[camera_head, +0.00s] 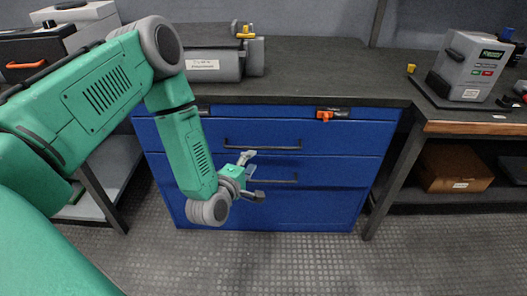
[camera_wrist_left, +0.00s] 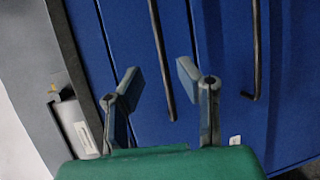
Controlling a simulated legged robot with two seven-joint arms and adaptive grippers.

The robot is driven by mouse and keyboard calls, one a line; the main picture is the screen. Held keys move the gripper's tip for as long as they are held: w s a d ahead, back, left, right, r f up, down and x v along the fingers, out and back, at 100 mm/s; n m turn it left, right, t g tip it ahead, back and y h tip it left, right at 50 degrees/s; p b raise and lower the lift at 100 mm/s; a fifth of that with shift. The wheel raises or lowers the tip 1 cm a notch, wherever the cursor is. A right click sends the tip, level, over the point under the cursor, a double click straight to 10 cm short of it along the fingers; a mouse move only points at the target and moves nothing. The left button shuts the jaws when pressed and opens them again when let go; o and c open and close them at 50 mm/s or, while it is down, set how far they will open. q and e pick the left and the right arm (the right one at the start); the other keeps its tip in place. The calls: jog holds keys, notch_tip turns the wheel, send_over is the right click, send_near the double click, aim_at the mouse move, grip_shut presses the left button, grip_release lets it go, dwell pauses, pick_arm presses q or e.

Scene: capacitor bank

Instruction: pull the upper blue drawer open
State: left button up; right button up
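The blue drawer cabinet stands under the dark workbench, and its upper drawer (camera_head: 340,137) looks closed. The upper drawer's dark bar handle (camera_head: 262,147) runs across its front. In the left wrist view this handle (camera_wrist_left: 161,55) appears between my fingertips, beyond them, with no visible contact. My left gripper (camera_head: 254,175) is open and empty in front of the cabinet, at about the height of the lower handle (camera_head: 285,181) in the head view. Its two spread fingers show in the left wrist view (camera_wrist_left: 159,76). My right gripper is not in view.
An orange latch (camera_head: 324,116) sits at the cabinet's top edge. A cardboard box (camera_head: 455,168) lies on the right shelf. The floor (camera_head: 300,262) before the cabinet is clear.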

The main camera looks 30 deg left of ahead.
aim_at(263, 148)
pick_arm(q)
jog(key=b+x, duration=0.2)
jog(key=x, duration=0.7)
jog(key=shift+w+f, duration=0.15)
grip_shut()
